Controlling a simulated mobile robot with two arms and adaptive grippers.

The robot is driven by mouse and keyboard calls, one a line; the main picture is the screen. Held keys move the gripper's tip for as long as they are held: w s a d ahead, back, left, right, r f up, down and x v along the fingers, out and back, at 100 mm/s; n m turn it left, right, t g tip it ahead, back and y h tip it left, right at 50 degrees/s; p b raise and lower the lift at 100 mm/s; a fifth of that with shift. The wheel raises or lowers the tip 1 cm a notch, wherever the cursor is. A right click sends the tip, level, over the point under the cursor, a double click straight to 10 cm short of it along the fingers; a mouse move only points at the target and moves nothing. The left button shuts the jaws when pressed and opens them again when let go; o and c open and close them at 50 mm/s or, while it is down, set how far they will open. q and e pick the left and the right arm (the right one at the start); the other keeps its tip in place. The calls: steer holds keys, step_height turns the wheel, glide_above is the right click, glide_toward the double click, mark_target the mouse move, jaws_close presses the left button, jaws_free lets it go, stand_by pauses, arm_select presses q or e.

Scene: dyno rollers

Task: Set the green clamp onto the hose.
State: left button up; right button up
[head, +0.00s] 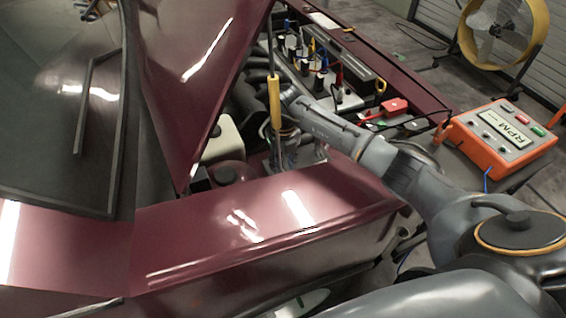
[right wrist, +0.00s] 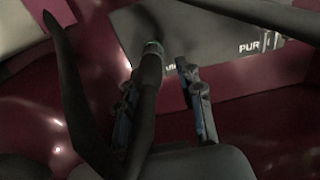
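In the right wrist view a small teal-green band, which looks like the green clamp (right wrist: 154,48), sits around the upper end of a dark hose (right wrist: 149,75). Whether it is fully seated cannot be told. My right gripper (right wrist: 162,85) is open, its two blue-padded fingers apart. The hose runs down across the view, close to the left finger and partly in front of it; no grip on it shows. In the head view my right gripper (head: 285,152) reaches down into the engine bay, small and partly lost among parts. My left gripper is not in view.
The raised maroon hood (head: 205,60) and a prop rod with a yellow sleeve (head: 274,100) stand close by my right arm. The maroon front body panel (head: 270,222) lies before the bay. A red battery clamp (head: 396,105), an orange RPM box (head: 505,138) and a fan (head: 503,30) are to the right.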

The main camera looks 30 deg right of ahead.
mark_target(283, 169)
steer(key=shift+c, duration=0.2)
jaws_close()
step_height(283, 169, up, 3)
steer(key=shift+r+p, duration=0.15)
steer(key=shift+p, duration=0.8)
steer(key=shift+o, duration=0.2)
jaws_free()
